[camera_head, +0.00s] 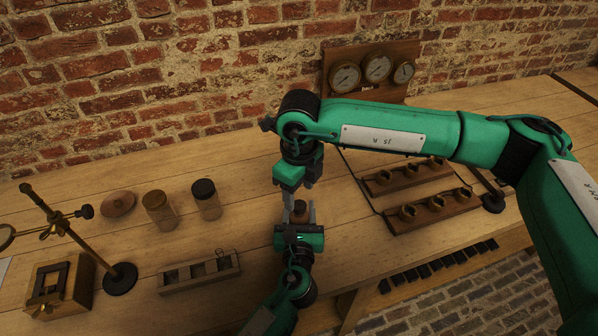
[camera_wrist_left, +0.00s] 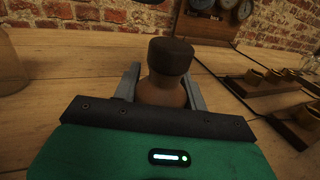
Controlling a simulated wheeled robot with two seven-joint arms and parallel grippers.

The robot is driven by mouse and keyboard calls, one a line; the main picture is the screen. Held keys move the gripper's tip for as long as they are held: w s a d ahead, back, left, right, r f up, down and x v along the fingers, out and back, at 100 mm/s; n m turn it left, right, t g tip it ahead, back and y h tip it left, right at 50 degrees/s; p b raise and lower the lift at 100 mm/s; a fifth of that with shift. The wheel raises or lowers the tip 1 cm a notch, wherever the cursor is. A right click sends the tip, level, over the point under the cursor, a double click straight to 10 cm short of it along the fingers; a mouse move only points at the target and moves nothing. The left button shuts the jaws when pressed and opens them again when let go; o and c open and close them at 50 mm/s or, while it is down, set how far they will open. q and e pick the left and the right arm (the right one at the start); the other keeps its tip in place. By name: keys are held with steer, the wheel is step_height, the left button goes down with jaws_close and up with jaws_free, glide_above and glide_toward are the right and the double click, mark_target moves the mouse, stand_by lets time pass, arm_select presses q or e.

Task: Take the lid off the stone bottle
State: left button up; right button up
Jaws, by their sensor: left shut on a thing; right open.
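The stone bottle (camera_wrist_left: 162,92) is a brown, round-shouldered bottle standing upright, with a dark brown lid (camera_wrist_left: 170,54) on its top. In the head view the bottle (camera_head: 299,212) is small and partly hidden between the grippers. My left gripper (camera_head: 299,218) comes from the front and is shut on the bottle's body, one finger on each side, below the lid; its fingers also show in the left wrist view (camera_wrist_left: 160,88). My right gripper (camera_head: 304,184) is open and empty, pointing down above and just behind the bottle, apart from the lid.
Two jars (camera_head: 160,211) (camera_head: 207,199) and a reddish round disc (camera_head: 118,204) stand left, behind a slotted wooden rack (camera_head: 199,273). A brass stand (camera_head: 121,278) is farther left. Racks with brass cups (camera_head: 434,211) are right. A gauge board (camera_head: 372,70) is against the brick wall.

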mark_target(299, 205)
steer(key=shift+f, duration=2.1)
steer(key=shift+c, duration=0.3)
steer(key=c, duration=1.2)
steer(key=shift+o, duration=0.2)
steer(key=shift+r, duration=0.15)
steer(key=shift+r, duration=1)
steer(key=shift+r, duration=2)
arm_select(q)
steer(key=o, duration=1.5)
steer(key=shift+c, duration=0.2)
